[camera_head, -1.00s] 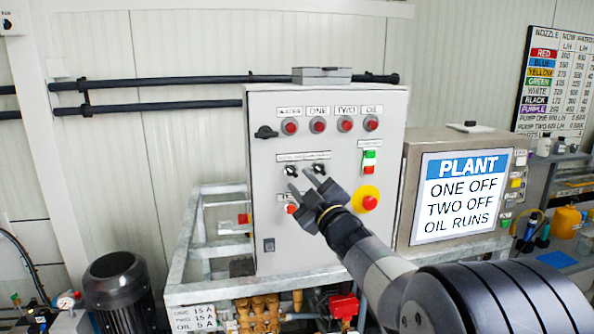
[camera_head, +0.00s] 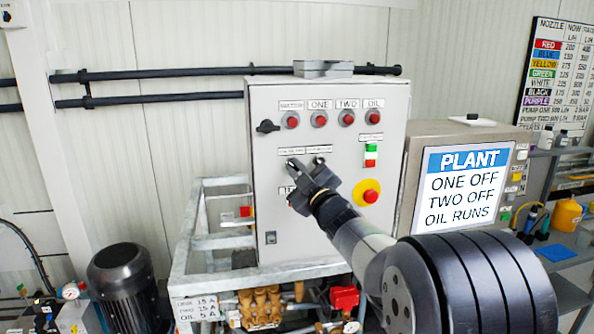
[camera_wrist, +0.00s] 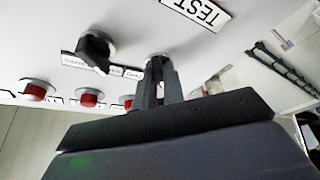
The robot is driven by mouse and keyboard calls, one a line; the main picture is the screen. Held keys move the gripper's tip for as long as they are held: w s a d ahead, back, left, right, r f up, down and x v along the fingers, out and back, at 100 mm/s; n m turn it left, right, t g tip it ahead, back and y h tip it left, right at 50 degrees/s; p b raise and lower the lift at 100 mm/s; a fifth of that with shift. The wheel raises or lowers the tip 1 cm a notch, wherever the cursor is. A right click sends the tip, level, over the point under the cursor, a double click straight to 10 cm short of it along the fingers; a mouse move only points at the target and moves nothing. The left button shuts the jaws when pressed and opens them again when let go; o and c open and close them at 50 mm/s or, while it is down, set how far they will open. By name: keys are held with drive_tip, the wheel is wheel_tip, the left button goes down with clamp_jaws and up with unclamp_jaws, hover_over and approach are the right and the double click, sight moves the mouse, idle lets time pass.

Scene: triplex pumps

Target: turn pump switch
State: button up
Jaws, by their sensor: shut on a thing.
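The grey control panel (camera_head: 350,230) carries two small black rotary switches side by side in its middle row. My gripper (camera_head: 295,165) reaches in from the lower right and is shut on the left switch, whose round collar (camera_wrist: 157,57) shows between the fingers in the wrist view. The gripper hides most of that switch in the head view. The right switch (camera_head: 318,161) is free, just beside the fingers; it also shows in the wrist view (camera_wrist: 95,50). The small labels above both are too small to read surely.
Red lamps (camera_head: 319,119) line the panel's top. A black knob (camera_head: 267,126) sits upper left, a yellow-and-red emergency stop (camera_head: 369,193) right of my gripper, with green and red buttons (camera_head: 370,155) above it. The plant sign (camera_head: 465,185) reads one off, two off, oil runs.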

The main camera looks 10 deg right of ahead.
drive_tip(key=shift+f+b, duration=0.15)
drive_tip(key=shift+b, duration=0.15)
clamp_jaws()
drive_tip(key=m+h+b, duration=0.1)
drive_tip(key=m+b, duration=0.3)
drive_tip(key=m+t+h+b, duration=0.1)
drive_tip(key=m+h+b, duration=0.1)
drive_tip(key=m+b, duration=0.2)
drive_tip(key=m+t+h+b, duration=0.1)
drive_tip(key=m+h+b, duration=0.1)
drive_tip(key=m+b, duration=0.2)
drive_tip(key=shift+a+f+b, duration=0.1)
drive_tip(key=shift+a+b, duration=0.2)
drive_tip(key=shift+b, duration=0.15)
drive_tip(key=shift+m+h, duration=0.3)
drive_tip(key=shift+h, duration=0.1)
drive_tip(key=o, duration=0.7)
unclamp_jaws()
